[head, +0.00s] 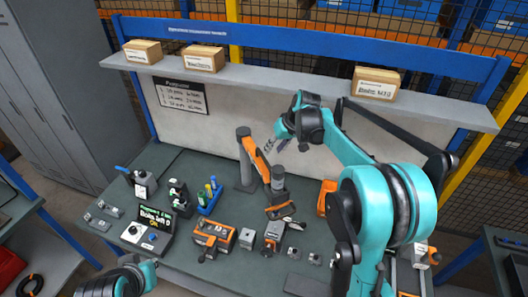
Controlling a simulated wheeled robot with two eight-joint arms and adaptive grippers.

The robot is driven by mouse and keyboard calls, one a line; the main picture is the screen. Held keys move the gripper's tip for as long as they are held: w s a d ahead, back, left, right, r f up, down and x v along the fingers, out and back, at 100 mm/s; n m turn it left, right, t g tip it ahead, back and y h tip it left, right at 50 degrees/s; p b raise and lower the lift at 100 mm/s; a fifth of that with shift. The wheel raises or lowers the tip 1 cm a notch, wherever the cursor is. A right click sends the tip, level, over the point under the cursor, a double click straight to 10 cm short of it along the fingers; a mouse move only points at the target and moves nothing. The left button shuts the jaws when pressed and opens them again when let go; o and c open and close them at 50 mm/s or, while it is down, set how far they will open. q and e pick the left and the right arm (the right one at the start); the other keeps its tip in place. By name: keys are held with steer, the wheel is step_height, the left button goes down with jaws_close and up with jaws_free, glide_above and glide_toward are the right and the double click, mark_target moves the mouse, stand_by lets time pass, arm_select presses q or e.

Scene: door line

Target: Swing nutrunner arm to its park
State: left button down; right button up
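The nutrunner arm (253,153) is an orange and dark grey jointed arm on a dark post (244,178) at the middle of the bench. Its orange link slopes down to the right to a dark joint and tool head (279,205) above the bench top. My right gripper (277,146) is just right of the orange link, near its upper part; I cannot tell if it touches. Its fingers are small and partly hidden, so their opening is unclear. My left arm shows at the bottom left; its gripper is out of view. I cannot make out a marked park.
The bench (185,235) holds an orange-black fixture (213,237), a lit display (156,222), a blue tool holder (209,199), grey blocks and an orange item (327,196). A shelf (300,85) with cardboard boxes (375,83) runs above the back panel.

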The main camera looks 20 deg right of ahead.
mark_target(266, 160)
steer(key=x, duration=0.8)
steer(key=shift+w+r, duration=0.1)
jaws_close()
